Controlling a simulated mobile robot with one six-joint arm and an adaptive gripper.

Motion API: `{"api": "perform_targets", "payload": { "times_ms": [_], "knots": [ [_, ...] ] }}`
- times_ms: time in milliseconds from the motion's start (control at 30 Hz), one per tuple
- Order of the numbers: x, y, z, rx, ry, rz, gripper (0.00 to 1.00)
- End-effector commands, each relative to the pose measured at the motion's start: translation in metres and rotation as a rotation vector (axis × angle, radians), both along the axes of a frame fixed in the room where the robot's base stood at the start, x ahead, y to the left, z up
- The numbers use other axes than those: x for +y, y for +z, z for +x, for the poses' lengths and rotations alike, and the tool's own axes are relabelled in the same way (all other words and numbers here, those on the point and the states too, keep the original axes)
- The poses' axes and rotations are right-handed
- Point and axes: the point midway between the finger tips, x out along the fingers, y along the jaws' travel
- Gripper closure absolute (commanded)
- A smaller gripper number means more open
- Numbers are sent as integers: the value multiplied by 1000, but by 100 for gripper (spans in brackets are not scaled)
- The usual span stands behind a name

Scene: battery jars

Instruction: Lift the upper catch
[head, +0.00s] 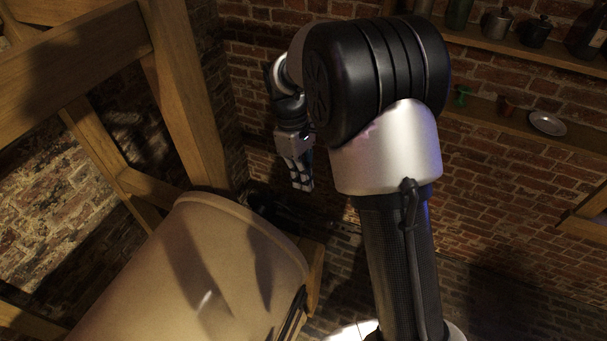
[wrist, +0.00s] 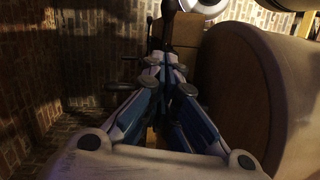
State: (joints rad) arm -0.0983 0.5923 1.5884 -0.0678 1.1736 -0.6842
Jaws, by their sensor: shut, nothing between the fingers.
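My gripper (head: 304,187) points down beside the far right rim of a large tan rounded vessel in the head view, apart from it. In the wrist view the fingers of my gripper (wrist: 165,66) are brought together with nothing between them. The vessel (head: 205,270) also fills the right side of the wrist view (wrist: 275,100). I cannot clearly make out the upper catch in either view. A dark narrow fitting (head: 292,316) runs along the vessel's right side, but I cannot tell whether it is a catch.
A timber frame (head: 180,85) stands left of the vessel. Dark metal parts (head: 268,208) sit in shadow behind it. Shelves with pots (head: 497,24) and a plate (head: 547,123) line the brick wall at right. Wooden blocks (wrist: 182,32) lie beyond my fingertips.

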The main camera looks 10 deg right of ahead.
Motion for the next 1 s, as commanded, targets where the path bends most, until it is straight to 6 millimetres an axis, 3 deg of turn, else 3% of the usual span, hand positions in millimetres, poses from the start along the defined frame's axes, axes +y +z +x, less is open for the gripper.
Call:
{"api": "perform_targets", "payload": {
  "times_ms": [100,267,533,1000],
  "knots": [
    [-3,-28,-7,6,-1,0,100],
    [-5,-60,-13,4,-1,0,100],
    [-25,-74,-34,1,-1,0,100],
    [-28,-77,-36,-1,0,1,100]
  ]
}}
